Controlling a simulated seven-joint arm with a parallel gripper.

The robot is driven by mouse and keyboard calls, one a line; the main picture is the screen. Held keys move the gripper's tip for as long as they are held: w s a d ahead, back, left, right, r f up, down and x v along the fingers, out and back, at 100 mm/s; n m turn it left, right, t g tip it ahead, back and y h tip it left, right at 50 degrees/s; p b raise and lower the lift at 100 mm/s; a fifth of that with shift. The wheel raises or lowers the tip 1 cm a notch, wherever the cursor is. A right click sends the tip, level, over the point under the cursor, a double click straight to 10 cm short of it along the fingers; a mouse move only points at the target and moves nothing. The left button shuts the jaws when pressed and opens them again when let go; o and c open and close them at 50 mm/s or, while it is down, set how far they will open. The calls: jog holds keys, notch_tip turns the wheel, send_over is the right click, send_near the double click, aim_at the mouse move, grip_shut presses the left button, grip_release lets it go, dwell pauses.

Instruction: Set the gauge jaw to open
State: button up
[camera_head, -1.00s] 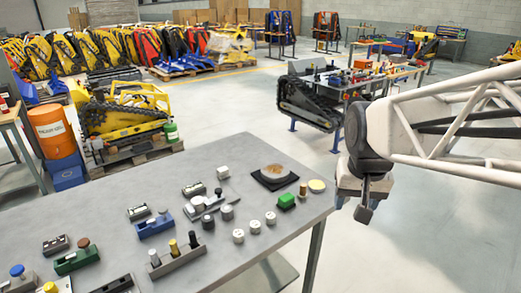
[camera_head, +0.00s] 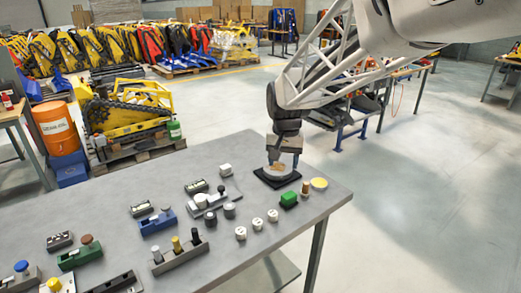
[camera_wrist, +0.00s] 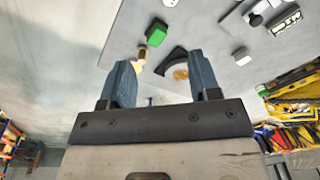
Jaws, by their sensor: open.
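The gauge is probably the flat grey fixture with a light block and a knob on it (camera_head: 212,199) on the table; I cannot make out for sure which part is its jaw or how it is set. A small labelled block (camera_head: 196,186) lies just behind it. Part of the likely gauge shows at the top right of the wrist view (camera_wrist: 256,18). My gripper (camera_head: 284,163) is over the far right of the table, right of the fixture and apart from it. Its two fingers are spread with nothing between them in the wrist view (camera_wrist: 162,80).
Beneath my gripper is a black pad (camera_head: 264,178) with a tan disc. A white cube (camera_head: 225,169) stands behind the fixture.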

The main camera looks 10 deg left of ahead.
jog(key=w+a+f, duration=0.3)
jog(key=w+a, duration=0.1)
jog(key=a, duration=0.2)
jog(key=w+a+f, duration=0.3)
jog(key=a, duration=0.3)
jog(key=g, duration=0.1)
send_over(221, 187)
notch_tip(221, 187, down, 7)
jog(key=shift+r, duration=0.1)
jog(key=shift+f, duration=3.9)
jog(key=shift+c, duration=0.3)
grip_shut()
